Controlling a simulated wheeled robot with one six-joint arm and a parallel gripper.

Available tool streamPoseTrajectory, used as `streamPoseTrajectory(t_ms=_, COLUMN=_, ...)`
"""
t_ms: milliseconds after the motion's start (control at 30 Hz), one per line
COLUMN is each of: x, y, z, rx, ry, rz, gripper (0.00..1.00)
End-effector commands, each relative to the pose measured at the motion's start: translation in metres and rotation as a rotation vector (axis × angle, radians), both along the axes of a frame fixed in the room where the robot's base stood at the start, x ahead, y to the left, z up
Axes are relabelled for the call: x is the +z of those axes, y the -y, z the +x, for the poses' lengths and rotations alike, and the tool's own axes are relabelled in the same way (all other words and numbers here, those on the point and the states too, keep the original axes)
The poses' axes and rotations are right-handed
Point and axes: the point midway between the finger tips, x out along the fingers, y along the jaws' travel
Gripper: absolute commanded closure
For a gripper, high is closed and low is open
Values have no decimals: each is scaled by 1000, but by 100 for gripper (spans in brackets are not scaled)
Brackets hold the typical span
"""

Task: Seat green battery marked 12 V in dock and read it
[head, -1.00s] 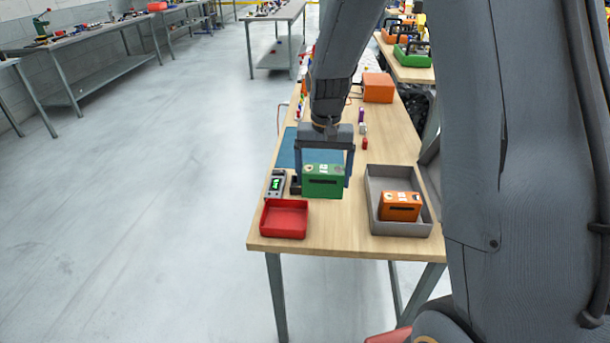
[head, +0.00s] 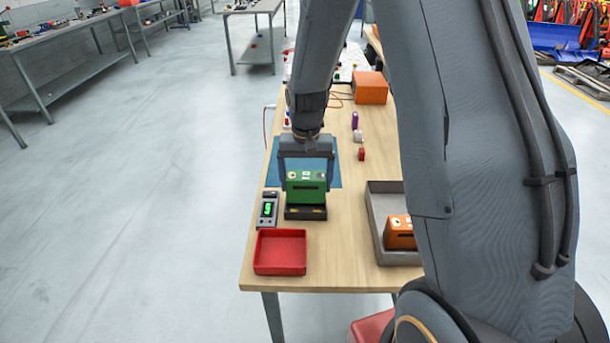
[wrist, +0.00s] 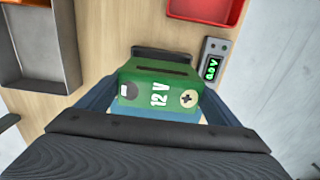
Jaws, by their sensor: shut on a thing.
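The green battery (head: 306,187) is held upright by my gripper (head: 306,176). My gripper also shows in the wrist view (wrist: 160,100), with a finger on each side of the battery. The black dock (head: 305,212) is directly below and in front of the battery in the head view. I cannot tell whether the battery touches or enters it. The meter (head: 267,210) stands left of the dock with a lit green display, which seems to read 0.0 V in the wrist view (wrist: 212,68).
An empty red tray (head: 280,252) lies in front of the dock and meter. A grey tray (head: 380,240) with an orange battery (head: 399,233) is at right, partly hidden by my arm. A blue mat (head: 330,165) lies behind the dock. An orange box (head: 370,88) stands farther back.

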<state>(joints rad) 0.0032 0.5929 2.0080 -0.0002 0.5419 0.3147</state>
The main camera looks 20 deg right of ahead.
Motion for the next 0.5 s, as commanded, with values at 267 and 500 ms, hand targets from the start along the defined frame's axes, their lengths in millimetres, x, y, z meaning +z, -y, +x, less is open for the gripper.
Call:
streamPoseTrajectory(t_ms=267, x=-16, y=-1, z=1, rx=3, ry=2, rz=0, gripper=77)
streamPoseTrajectory(t_ms=500, x=-41, y=-2, z=1, rx=4, ry=1, rz=0, gripper=77)
